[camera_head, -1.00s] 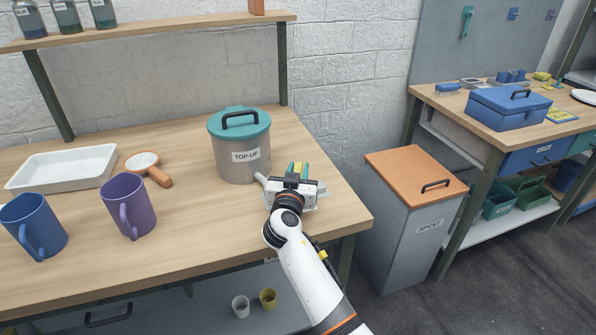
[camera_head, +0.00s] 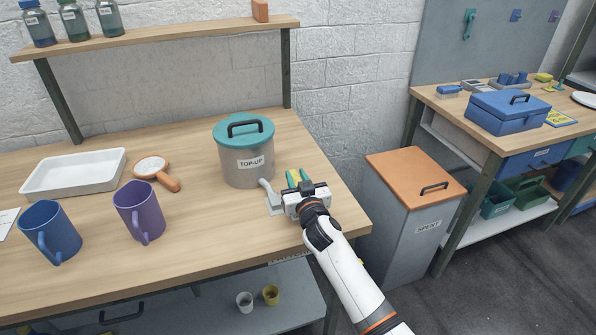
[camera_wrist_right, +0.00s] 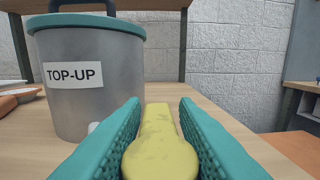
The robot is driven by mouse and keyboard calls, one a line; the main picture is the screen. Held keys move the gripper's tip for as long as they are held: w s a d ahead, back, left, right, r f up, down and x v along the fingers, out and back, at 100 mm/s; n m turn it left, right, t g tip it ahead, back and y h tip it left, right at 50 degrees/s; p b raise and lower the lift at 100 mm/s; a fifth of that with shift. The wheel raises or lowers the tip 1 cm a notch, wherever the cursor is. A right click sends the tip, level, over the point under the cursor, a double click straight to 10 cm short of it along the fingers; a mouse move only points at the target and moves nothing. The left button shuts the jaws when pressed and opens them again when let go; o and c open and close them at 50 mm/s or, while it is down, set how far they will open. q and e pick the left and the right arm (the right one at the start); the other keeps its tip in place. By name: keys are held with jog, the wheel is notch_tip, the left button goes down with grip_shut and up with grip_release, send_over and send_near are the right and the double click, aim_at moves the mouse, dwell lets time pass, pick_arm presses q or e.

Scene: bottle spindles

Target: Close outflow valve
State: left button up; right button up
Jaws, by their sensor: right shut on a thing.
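The grey tank labelled TOP-UP (camera_head: 247,163), with a teal lid and black handle, stands on the bench near its right end. A short pale outlet (camera_head: 265,184) comes off its lower right side. My right gripper (camera_head: 297,176) is just right of the outlet, its teal fingers pointing away from me. It is shut on a yellow lever-like handle (camera_wrist_right: 160,150), which lies lengthwise between the fingers in the right wrist view. The handle's join to the outlet is hidden, so I cannot tell the valve's setting. My left gripper is out of view.
A small grey piece (camera_head: 274,204) sits below the outlet. A purple mug (camera_head: 139,212), blue mug (camera_head: 50,232), white tray (camera_head: 74,172) and orange-handled scoop (camera_head: 155,170) stand to the left. The SPENT bin (camera_head: 408,215) is beyond the bench's right edge.

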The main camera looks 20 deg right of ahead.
jog(key=shift+r+n+y, duration=0.1)
jog(key=shift+n+y, duration=0.2)
jog(key=shift+y, duration=0.2)
jog(key=shift+a, duration=0.1)
jog(key=o, duration=0.8)
jog(key=shift+o, duration=0.2)
jog(key=s, duration=1.2)
jog(key=shift+d, duration=0.35)
